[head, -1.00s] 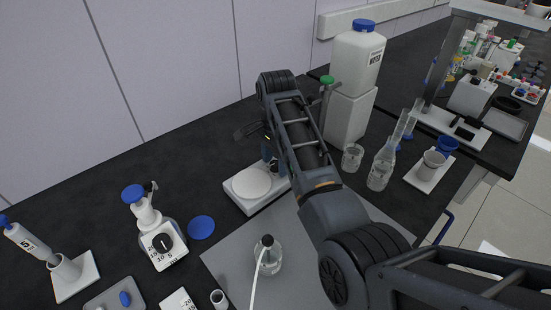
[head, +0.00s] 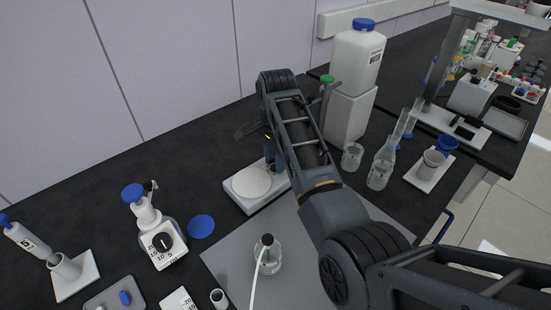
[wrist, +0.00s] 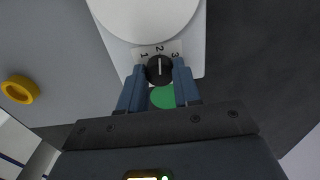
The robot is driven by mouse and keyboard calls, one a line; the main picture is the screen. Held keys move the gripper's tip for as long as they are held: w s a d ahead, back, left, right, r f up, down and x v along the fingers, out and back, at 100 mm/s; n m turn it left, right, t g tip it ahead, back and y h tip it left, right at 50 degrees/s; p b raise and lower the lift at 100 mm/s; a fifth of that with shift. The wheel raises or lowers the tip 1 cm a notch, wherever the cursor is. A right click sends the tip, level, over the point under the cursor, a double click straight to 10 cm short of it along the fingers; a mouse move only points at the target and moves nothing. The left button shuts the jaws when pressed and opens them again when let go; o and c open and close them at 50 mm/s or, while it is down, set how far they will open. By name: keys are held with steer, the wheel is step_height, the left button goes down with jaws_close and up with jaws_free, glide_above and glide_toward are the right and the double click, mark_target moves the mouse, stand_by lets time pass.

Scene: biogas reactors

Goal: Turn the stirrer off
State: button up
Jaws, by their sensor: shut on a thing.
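The stirrer (head: 256,204) is a white box with a round white plate (head: 251,183) on top, on the dark bench in the head view. In the wrist view its plate (wrist: 145,15) is at the top, and below it is a black knob (wrist: 159,69) with a white pointer line and a scale marked 1, 2, 3. The line points at the 2. My gripper (wrist: 159,80) has its two blue fingers on either side of the knob, shut on it. In the head view my arm partly hides the knob and the fingers.
A green disc (wrist: 162,97) shows between my fingers; I cannot tell what it belongs to. A yellow ring (wrist: 20,89) lies to the left. A flask with a tube (head: 267,256) stands in front of the stirrer. Glassware (head: 381,165) stands right of my arm.

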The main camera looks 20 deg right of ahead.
steer(key=n, duration=0.5)
steer(key=shift+n, duration=0.4)
steer(key=n, duration=0.4)
steer(key=shift+w+r+n, duration=0.1)
steer(key=shift+n, duration=0.2)
steer(key=o, duration=1)
steer(key=shift+o, duration=0.3)
steer(key=shift+a, duration=0.1)
